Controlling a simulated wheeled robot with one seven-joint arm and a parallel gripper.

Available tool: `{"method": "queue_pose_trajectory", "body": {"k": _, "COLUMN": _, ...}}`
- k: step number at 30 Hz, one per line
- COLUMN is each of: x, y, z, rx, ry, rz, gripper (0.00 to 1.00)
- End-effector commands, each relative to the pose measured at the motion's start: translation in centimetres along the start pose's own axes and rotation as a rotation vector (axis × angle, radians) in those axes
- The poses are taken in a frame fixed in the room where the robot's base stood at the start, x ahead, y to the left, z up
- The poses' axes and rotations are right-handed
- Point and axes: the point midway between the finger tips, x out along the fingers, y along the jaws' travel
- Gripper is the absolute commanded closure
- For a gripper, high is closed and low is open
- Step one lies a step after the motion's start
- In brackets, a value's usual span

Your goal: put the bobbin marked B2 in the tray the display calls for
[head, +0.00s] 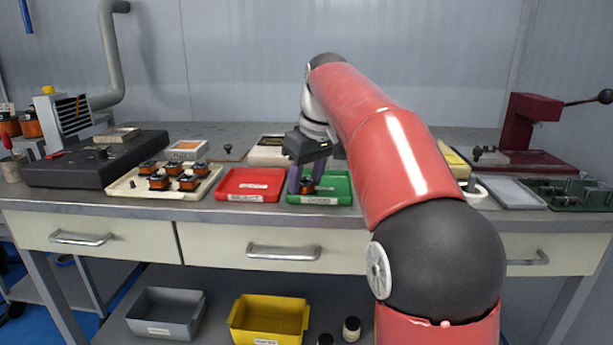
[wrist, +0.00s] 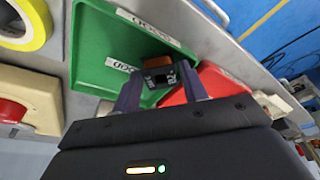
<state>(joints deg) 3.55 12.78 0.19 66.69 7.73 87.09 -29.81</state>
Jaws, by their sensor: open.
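My gripper (wrist: 160,90) is open, pointing down over the green tray (head: 340,188). One orange-and-black bobbin (wrist: 158,76) is between its spread fingers and appears to rest in the green tray; its pale label is too small to read surely. In the head view this bobbin (head: 307,186) shows just below the gripper. The green tray's front label seems to read GOOD. The red tray (head: 250,185) beside it on the left is empty. A small display with an orange face (head: 187,148) stands behind; its text is not legible.
A cream tray (head: 122,187) with several bobbins stands left of the red tray. A black winder (head: 90,163) is further left. A roll of yellow tape (wrist: 22,22) lies close by the green tray. A maroon press (head: 527,125) stands at the right. Bins sit below the bench.

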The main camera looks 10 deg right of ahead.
Motion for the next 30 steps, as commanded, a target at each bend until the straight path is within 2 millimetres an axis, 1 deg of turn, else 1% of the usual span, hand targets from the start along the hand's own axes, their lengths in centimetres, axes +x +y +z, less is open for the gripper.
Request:
{"method": "queue_pose_trajectory", "body": {"k": 2, "x": -0.2, "y": 0.0, "z": -0.1, "rx": 0.0, "ry": 0.0, "rz": 0.0, "gripper": 0.57}}
{"method": "queue_pose_trajectory", "body": {"k": 5, "x": -1.1, "y": 0.0, "z": -0.2, "rx": 0.0, "ry": 0.002, "rz": 0.001, "gripper": 0.57}}
{"method": "queue_pose_trajectory", "body": {"k": 8, "x": -2.9, "y": 0.1, "z": -0.2, "rx": 0.0, "ry": 0.003, "rz": 0.002, "gripper": 0.57}}
{"method": "queue_pose_trajectory", "body": {"k": 15, "x": -8.5, "y": 0.0, "z": -0.3, "rx": 0.0, "ry": 0.003, "rz": 0.002, "gripper": 0.57}}
{"method": "queue_pose_trajectory", "body": {"k": 18, "x": -10.4, "y": 0.1, "z": -0.2, "rx": 0.0, "ry": 0.002, "rz": 0.001, "gripper": 0.57}}
{"method": "queue_pose_trajectory", "body": {"k": 24, "x": -11.9, "y": 0.1, "z": -0.1, "rx": 0.0, "ry": 0.001, "rz": 0.0, "gripper": 0.57}}
{"method": "queue_pose_trajectory", "body": {"k": 30, "x": -12.3, "y": 0.0, "z": -0.1, "rx": 0.001, "ry": -0.001, "rz": -0.001, "gripper": 0.57}}
